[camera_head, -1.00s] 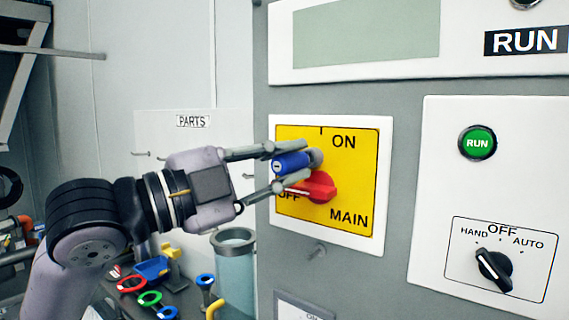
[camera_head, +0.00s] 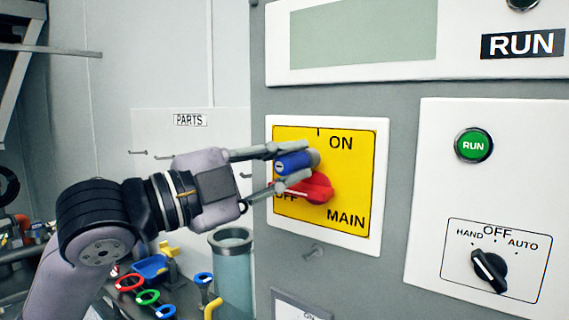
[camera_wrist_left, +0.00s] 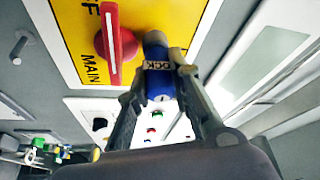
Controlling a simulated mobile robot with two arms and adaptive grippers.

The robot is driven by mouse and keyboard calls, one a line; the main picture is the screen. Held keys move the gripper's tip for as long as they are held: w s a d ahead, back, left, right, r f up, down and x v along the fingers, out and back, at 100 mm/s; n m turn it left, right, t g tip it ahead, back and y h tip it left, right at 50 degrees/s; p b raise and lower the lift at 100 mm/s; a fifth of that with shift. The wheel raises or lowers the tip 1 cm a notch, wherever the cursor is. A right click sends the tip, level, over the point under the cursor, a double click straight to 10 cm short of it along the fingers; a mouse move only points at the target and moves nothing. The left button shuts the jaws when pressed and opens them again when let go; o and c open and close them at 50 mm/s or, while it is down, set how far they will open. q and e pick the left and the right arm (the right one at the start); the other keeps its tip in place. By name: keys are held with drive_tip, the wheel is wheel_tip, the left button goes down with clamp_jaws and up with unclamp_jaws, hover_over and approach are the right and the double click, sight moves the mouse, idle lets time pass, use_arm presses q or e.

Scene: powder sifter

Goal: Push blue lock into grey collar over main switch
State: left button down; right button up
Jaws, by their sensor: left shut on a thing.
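The blue lock (camera_head: 294,163) is a short blue cylinder in front of the yellow main switch plate (camera_head: 352,185). My left gripper (camera_head: 290,167) is shut on it, one finger above and one below. In the left wrist view the lock (camera_wrist_left: 158,80) sits between the fingertips, its lettering partly visible. The grey collar (camera_head: 314,157) shows at the lock's inner end, just above the red main switch handle (camera_head: 319,188). The lock is lined up with the collar; how deep it sits in it I cannot tell. The handle points toward OFF. My right gripper is not in view.
The panel has a green RUN button (camera_head: 474,145) and a black selector (camera_head: 489,268) to the right. Coloured rings (camera_head: 148,297) and a clear cylinder (camera_head: 233,265) stand at lower left.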

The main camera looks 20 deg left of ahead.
use_arm(q)
drive_tip(key=shift+w+d, duration=0.15)
drive_tip(key=shift+w, duration=0.15)
drive_tip(key=c, duration=1.4)
unclamp_jaws()
drive_tip(key=shift+o, duration=0.2)
drive_tip(key=v, duration=1.2)
